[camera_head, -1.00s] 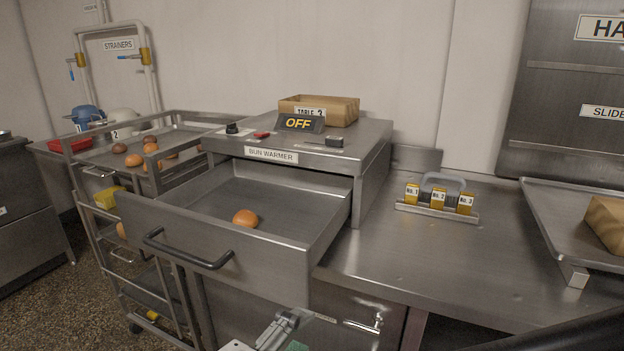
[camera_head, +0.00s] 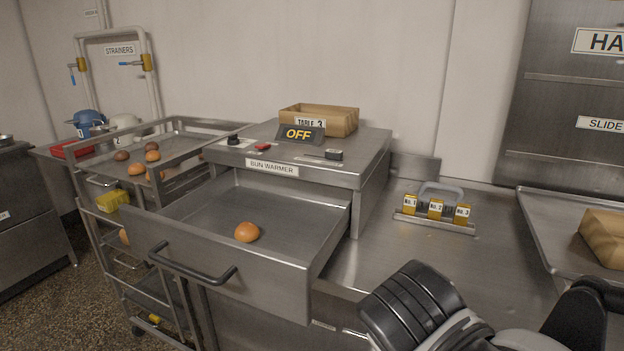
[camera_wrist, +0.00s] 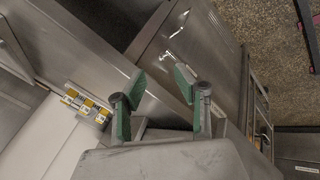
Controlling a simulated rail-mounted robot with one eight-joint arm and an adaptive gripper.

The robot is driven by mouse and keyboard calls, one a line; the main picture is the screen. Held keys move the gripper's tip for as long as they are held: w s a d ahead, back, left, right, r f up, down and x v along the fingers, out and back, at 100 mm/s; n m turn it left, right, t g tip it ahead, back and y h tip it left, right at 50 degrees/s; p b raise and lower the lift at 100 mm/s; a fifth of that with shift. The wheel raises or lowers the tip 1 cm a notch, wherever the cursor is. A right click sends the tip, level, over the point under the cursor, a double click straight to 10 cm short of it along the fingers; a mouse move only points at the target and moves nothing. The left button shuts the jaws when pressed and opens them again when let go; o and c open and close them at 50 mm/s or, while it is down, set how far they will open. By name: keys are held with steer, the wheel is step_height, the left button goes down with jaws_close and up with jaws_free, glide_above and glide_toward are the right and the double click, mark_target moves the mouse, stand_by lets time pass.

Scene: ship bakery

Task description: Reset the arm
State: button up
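My gripper (camera_wrist: 161,100) shows in the wrist view with its two green-padded fingers apart and nothing between them. It faces the steel counter front and the floor. In the head view my arm shows at the bottom right, in front of the counter, and the gripper's fingers are not visible there. The bun warmer (camera_head: 272,168) has its drawer (camera_head: 190,260) pulled open, with one bun (camera_head: 247,232) lying inside. My arm is to the right of the drawer, apart from the bun.
A trolley (camera_head: 110,190) with several buns stands at the left. A box (camera_head: 340,120) labelled Table 3 sits on the warmer, behind an OFF sign (camera_head: 300,133). Numbered yellow tags (camera_head: 436,208) stand in a holder on the counter. A tray (camera_head: 545,225) with a wrapped package (camera_head: 603,238) lies at the right.

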steer(key=d+r+m+t+y+p, duration=0.1)
steer(key=d+r+m+y+p, duration=0.1)
steer(key=d+m, duration=0.4)
steer(key=shift+w+d+r+t+y, duration=0.15)
steer(key=shift+w+r+t+y, duration=0.15)
steer(key=shift+r, duration=0.5)
stand_by(1.6)
